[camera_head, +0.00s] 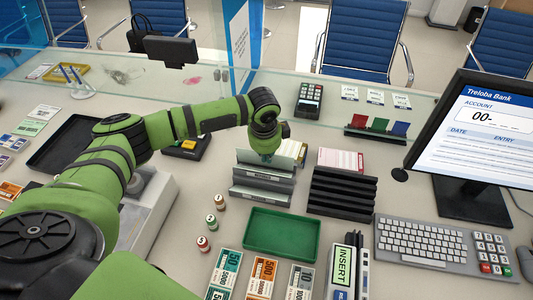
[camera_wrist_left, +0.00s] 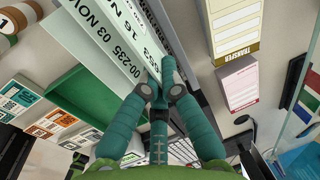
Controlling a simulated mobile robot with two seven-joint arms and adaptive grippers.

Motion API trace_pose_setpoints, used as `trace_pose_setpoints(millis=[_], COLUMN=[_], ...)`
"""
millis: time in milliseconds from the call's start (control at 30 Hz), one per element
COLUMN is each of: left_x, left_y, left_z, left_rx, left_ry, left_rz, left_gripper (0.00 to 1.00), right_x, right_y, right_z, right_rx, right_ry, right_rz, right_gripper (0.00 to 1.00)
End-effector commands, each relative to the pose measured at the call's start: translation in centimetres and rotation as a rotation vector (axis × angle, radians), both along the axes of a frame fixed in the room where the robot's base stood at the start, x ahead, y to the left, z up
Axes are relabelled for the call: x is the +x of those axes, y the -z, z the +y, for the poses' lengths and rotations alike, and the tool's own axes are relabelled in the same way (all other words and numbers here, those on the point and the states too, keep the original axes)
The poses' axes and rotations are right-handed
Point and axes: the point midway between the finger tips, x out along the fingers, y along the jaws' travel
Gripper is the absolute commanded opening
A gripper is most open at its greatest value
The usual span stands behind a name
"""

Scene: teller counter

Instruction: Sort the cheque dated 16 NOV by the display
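A grey stepped rack (camera_head: 262,192) stands at mid-counter with pale upright slips in it. In the left wrist view, one white printed strip (camera_wrist_left: 112,58) reads "00-235 03 NOV". Beside it a second strip (camera_wrist_left: 128,22) reads "16 N", with the rest cut off or hidden, and digits ending in 53. My left gripper (camera_wrist_left: 158,78) has its teal fingertips close together at the end of these strips. Whether a slip is between them is unclear. In the head view the same gripper (camera_head: 266,155) is over the rack's back. The display (camera_head: 482,128) shows "ACCOUNT 00-", partly cut off. My right gripper is not in view.
A black slotted rack (camera_head: 342,193) stands right of the grey rack. A green tray (camera_head: 281,232) lies in front, with banknote stacks (camera_head: 262,275) nearer me. A keyboard (camera_head: 425,240) is at right. A glass screen is behind.

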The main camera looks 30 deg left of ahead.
Motion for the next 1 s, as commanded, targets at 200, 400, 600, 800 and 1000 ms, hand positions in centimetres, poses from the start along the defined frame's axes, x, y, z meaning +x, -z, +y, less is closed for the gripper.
trace_pose_setpoints(millis=[200, 400, 600, 800, 1000], left_x=[0.01, 0.01, 0.01, 0.01, 0.01], left_y=[0.01, 0.01, 0.00, 0.00, -0.30], left_z=[-0.02, -0.02, -0.02, -0.02, -0.02], left_rx=[0.000, 0.000, 0.000, 0.000, 0.000], left_ry=[0.000, 0.000, 0.000, 0.000, 0.000], left_rz=[0.000, 0.000, 0.000, 0.000, 0.000], left_gripper=[0.00, 0.33, 0.33, 0.33, 0.33], right_x=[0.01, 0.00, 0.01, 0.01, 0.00], right_y=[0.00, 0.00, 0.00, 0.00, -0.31], right_z=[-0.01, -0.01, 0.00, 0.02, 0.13], right_rx=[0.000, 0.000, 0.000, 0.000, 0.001], right_ry=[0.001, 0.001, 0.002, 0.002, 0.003], right_rz=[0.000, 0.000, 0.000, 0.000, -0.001], right_gripper=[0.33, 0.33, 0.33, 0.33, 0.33])
